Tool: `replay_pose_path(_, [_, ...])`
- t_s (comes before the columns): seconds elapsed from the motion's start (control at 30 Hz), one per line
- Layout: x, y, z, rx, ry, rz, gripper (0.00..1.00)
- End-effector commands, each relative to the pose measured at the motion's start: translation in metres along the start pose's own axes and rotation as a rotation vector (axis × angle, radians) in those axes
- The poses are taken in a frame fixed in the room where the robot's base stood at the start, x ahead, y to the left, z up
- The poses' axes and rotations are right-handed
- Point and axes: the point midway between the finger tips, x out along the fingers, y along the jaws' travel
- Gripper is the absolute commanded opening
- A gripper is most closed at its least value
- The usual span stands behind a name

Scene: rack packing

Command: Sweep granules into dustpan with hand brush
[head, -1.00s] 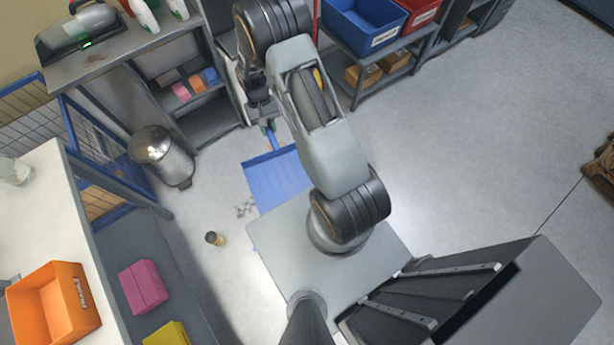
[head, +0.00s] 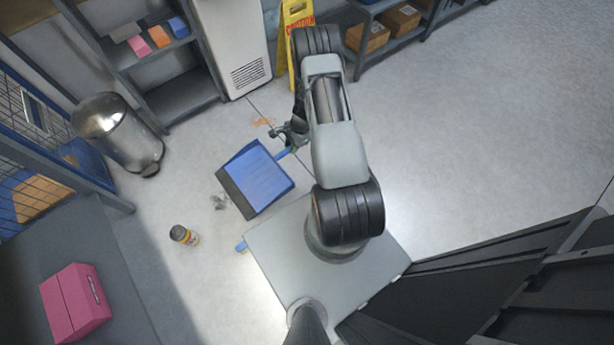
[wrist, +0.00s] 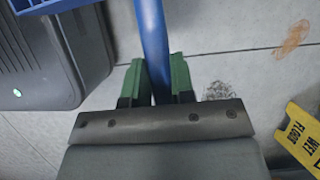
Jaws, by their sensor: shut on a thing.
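The blue dustpan (head: 262,180) with a dark front lip is left of my arm in the head view; I cannot tell whether it touches the floor. My gripper (head: 290,136) is at its handle. In the wrist view my green-tipped gripper (wrist: 156,80) is shut on the blue handle (wrist: 152,35), and part of the blue pan shows at top left. A small grey patch, likely the granules (head: 218,202), lies on the floor beside the pan's lip. A small blue piece (head: 241,247) shows at my base's edge; I cannot tell whether it is the hand brush.
A jar (head: 184,235) stands on the floor at left. A metal bin (head: 122,132), a shelf unit and a yellow wet-floor sign (head: 297,40) stand farther back. An orange-brown stain (head: 263,122) and a dark speckled patch (wrist: 218,90) mark the floor. Floor at right is open.

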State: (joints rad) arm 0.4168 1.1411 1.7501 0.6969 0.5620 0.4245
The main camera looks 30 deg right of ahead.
Motion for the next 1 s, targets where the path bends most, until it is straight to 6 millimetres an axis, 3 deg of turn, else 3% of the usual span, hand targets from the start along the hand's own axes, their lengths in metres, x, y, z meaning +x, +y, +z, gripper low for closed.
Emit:
replay_pose_path(0.03, [0.038, 0.005, -0.023, 0.062, -0.002, -0.023, 0.0])
replay_pose_path(0.3, [0.115, 0.022, -0.084, 0.317, -0.001, -0.132, 0.0])
replay_pose_path(0.5, [0.143, 0.032, -0.107, 0.418, -0.001, -0.176, 0.0])
replay_pose_path(1.0, [0.179, 0.035, -0.126, 0.454, -0.002, -0.192, 0.0])
